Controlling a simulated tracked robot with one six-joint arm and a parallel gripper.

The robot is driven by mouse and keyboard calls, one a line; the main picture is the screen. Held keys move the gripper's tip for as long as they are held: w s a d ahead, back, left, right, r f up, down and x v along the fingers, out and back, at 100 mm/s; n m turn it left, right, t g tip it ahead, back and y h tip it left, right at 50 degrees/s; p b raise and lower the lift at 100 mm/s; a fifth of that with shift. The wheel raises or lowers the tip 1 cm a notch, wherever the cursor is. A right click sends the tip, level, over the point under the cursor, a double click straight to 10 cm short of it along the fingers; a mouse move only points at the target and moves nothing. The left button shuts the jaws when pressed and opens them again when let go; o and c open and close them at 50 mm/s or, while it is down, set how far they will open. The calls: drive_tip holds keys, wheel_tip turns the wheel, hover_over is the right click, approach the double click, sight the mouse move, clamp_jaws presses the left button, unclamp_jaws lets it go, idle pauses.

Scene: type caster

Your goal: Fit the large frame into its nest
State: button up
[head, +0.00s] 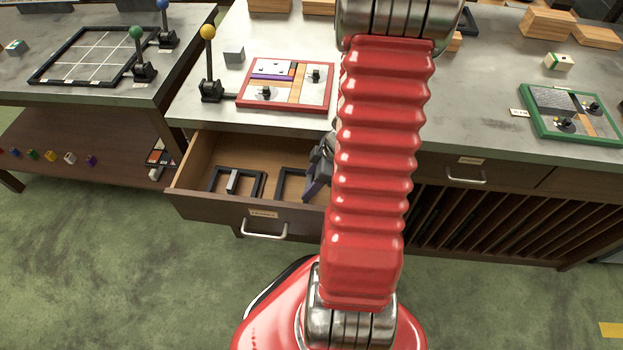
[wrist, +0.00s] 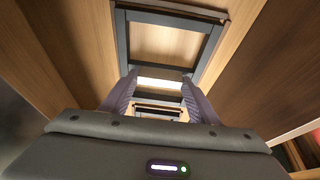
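A dark grey rectangular frame (head: 282,183) lies in the right part of the open wooden drawer, partly hidden by my arm. In the wrist view the frame (wrist: 121,40) stretches away from my gripper, with bare wood showing inside it. My gripper (head: 318,175) is low at the drawer's right side, mostly behind my red arm. In the wrist view my gripper (wrist: 159,80) has its two purple-grey fingers apart, near the frame's close end. I cannot tell whether they touch it. A nest cannot be made out with certainty.
The drawer (head: 195,188) also holds a second dark frame (head: 258,184) with a lighter bar at its left. Its walls stand close around my gripper. Above are the grey worktop (head: 440,110), a red-edged board (head: 331,90), and a yellow-knobbed lever (head: 208,60).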

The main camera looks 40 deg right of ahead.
drive_tip(key=o, duration=0.4)
drive_tip(key=shift+a+f, duration=0.1)
drive_tip(key=shift+f, duration=0.05)
drive_tip(key=shift+v, duration=6.1)
drive_tip(key=w+a+r+m+h, duration=0.2)
drive_tip(key=w+a+r+m, duration=0.15)
drive_tip(key=a+r, duration=0.8)
drive_tip(key=s+a+r+m, duration=0.1)
drive_tip(key=a+r, duration=0.1)
drive_tip(key=a, duration=0.2)
drive_tip(key=s+a+r+m+t, duration=0.1)
drive_tip(key=a+r, duration=0.2)
drive_tip(key=a, duration=0.2)
drive_tip(key=s+a+r+m+t, duration=0.1)
drive_tip(key=a+r+m, duration=0.1)
drive_tip(key=a, duration=0.3)
drive_tip(key=shift+s+a+r+h, duration=0.1)
drive_tip(key=shift+a+r+h, duration=0.1)
drive_tip(key=shift+r, duration=0.1)
drive_tip(key=shift+s+a+r+h, duration=0.1)
drive_tip(key=shift+r+h, duration=0.1)
drive_tip(key=shift+r, duration=0.15)
